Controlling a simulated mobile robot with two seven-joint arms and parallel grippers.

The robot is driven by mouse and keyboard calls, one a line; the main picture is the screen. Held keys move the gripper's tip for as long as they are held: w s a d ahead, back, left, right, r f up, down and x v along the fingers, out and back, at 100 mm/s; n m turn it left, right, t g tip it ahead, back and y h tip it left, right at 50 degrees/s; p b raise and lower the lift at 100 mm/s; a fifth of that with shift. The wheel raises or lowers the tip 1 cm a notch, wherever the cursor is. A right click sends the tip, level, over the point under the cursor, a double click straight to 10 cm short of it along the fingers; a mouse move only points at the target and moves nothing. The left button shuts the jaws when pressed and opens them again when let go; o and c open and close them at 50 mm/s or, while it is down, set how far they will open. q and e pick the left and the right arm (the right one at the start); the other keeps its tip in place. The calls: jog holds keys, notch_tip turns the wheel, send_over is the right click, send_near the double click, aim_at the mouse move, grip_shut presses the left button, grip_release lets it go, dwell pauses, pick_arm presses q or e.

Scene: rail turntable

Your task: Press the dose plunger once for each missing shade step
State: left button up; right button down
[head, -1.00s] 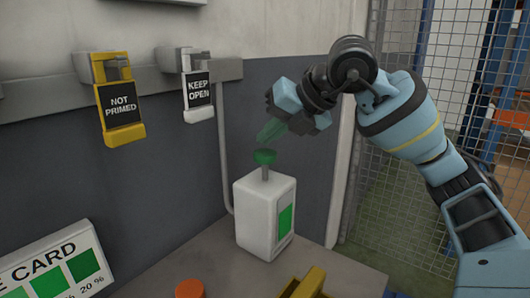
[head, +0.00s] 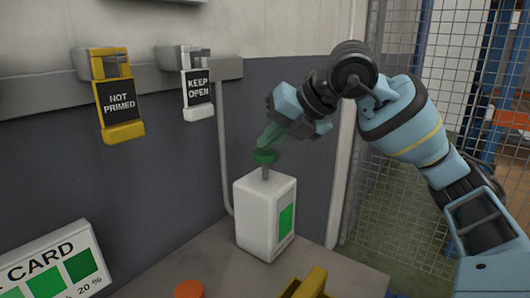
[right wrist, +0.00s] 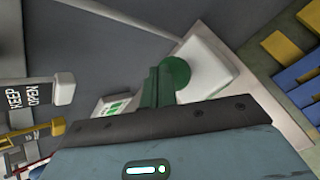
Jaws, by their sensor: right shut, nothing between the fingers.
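The dose dispenser (head: 258,218) is a white box with a green panel on its side, standing upright on the grey table. Its plunger (head: 265,157) is a green round cap on a grey stem. My right gripper (head: 264,143) has green fingers, is shut and empty, and points down with its tips at the cap; I cannot tell whether they touch. In the right wrist view the fingers (right wrist: 157,87) lie beside the green cap (right wrist: 176,73), with the white box (right wrist: 208,66) behind. The shade card (head: 55,262) shows green squares at lower left, partly cut off. My left gripper is not in view.
A yellow "NOT PRIMED" tag (head: 121,108) and a white "KEEP OPEN" tag (head: 198,92) hang from the wall rail. An orange round thing (head: 189,289) and a yellow piece (head: 311,283) sit at the table's front. A mesh fence (head: 385,190) stands at right.

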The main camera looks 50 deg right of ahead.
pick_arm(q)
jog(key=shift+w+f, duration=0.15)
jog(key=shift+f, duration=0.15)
pick_arm(e)
jog(key=shift+f, duration=0.4)
pick_arm(q)
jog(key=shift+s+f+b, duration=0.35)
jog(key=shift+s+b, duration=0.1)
jog(key=shift+b, duration=0.2)
pick_arm(e)
jog(key=shift+f, duration=0.45)
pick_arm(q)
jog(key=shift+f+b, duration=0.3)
pick_arm(e)
jog(key=shift+f, duration=0.35)
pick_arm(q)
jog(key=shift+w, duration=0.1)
pick_arm(e)
jog(key=shift+r+p, duration=1.7)
jog(key=shift+p, duration=0.2)
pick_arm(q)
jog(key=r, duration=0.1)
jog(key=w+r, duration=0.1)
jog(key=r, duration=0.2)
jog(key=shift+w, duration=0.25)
